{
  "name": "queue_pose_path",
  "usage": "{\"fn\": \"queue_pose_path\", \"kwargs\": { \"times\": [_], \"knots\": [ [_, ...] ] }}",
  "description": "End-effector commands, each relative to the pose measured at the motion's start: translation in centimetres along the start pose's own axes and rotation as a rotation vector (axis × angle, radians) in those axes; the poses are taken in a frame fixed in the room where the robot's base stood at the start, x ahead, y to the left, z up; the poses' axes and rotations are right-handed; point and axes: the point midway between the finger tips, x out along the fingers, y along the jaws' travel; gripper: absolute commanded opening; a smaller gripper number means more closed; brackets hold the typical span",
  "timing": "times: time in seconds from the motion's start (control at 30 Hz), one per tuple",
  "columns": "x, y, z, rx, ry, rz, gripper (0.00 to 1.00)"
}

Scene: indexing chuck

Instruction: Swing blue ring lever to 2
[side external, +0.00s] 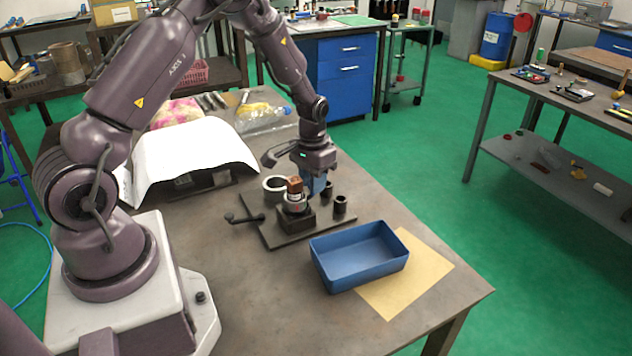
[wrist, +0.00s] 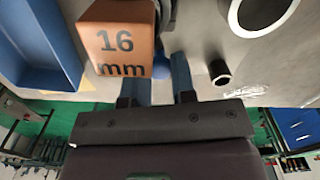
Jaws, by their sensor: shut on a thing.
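The chuck (side external: 296,217) stands on a dark base plate (side external: 282,240) on the bench. In the wrist view my gripper (wrist: 158,75) is shut on a small blue part, apparently the blue ring lever (wrist: 160,68), mostly hidden by the fingers and block. No position number 2 is legible.
A black handle (side external: 243,217) sticks out left of the chuck. A blue bin (side external: 358,257) sits in front right, on a tan sheet (side external: 410,280). The bench front left is clear.

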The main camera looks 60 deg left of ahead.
Motion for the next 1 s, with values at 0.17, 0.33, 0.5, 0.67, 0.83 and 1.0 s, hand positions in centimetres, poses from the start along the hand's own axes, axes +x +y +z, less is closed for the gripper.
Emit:
{"fn": "queue_pose_path", "kwargs": {
  "times": [0.17,0.33,0.5,0.67,0.83,1.0],
  "knots": [
    [-0.13,-0.54,-0.05,-0.069,0.004,-0.003,0.01],
    [-0.13,-0.75,0.0,-0.1,0.004,-0.003,0.01],
    [-0.13,-0.8,0.02,-0.11,0.004,-0.003,0.01],
    [-0.13,-0.81,0.03,-0.11,0.004,-0.003,0.01],
    [-0.13,-0.8,0.03,-0.108,0.004,-0.003,0.36],
    [-0.07,-0.72,0.07,-0.108,0.002,-0.002,0.5]
  ]
}}
